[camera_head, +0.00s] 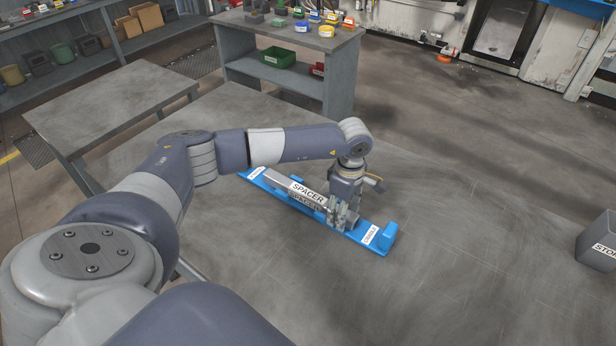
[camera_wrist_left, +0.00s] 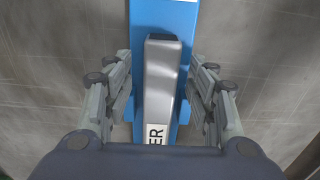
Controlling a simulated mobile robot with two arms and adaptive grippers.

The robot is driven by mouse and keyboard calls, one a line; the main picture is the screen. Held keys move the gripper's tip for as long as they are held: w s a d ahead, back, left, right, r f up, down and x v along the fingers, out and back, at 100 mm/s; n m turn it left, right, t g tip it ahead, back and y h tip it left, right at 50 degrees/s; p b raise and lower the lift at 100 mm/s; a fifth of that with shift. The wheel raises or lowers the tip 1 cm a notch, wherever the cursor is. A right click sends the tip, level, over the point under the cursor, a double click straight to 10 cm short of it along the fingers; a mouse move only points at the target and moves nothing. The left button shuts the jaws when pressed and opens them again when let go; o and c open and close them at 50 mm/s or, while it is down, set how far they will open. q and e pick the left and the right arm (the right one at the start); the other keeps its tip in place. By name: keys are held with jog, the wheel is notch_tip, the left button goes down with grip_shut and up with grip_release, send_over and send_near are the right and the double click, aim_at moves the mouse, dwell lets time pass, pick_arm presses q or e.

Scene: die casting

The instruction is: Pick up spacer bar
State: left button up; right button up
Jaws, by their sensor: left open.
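The spacer bar (camera_head: 293,189) is a grey metal bar with a white label reading SPACER. It lies in a long blue cradle (camera_head: 262,181) on the grey table. My left gripper (camera_head: 342,218) is over the right end of the bar, pointing down. In the left wrist view the spacer bar (camera_wrist_left: 163,85) lies between the spread fingers of my left gripper (camera_wrist_left: 161,105), with a gap on each side. The blue cradle (camera_wrist_left: 164,14) runs beneath the bar. My right gripper is in neither view.
A grey block with a partly visible label (camera_head: 598,244) sits at the right edge. A workbench (camera_head: 290,42) with small coloured parts and a green bin (camera_head: 278,57) stands behind. Another grey table (camera_head: 110,105) is at left.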

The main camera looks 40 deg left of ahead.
pick_arm(q)
grip_shut()
jog(key=shift+r, duration=0.1)
jog(key=shift+r+b, duration=0.3)
jog(key=shift+r, duration=0.15)
notch_tip(320, 180, up, 2)
jog(key=shift+w+r+b, duration=0.1)
jog(key=shift+r+b, duration=0.05)
jog(key=shift+b, duration=0.4)
jog(key=s+d+r+b, duration=0.1)
jog(key=s+d, duration=0.3)
jog(key=s, duration=0.3)
jog(key=s+d+b, duration=0.2)
jog(key=s+d, duration=0.1)
jog(key=s, duration=0.4)
jog(key=shift+s+d+r, duration=0.15)
jog(key=shift+d+r, duration=0.2)
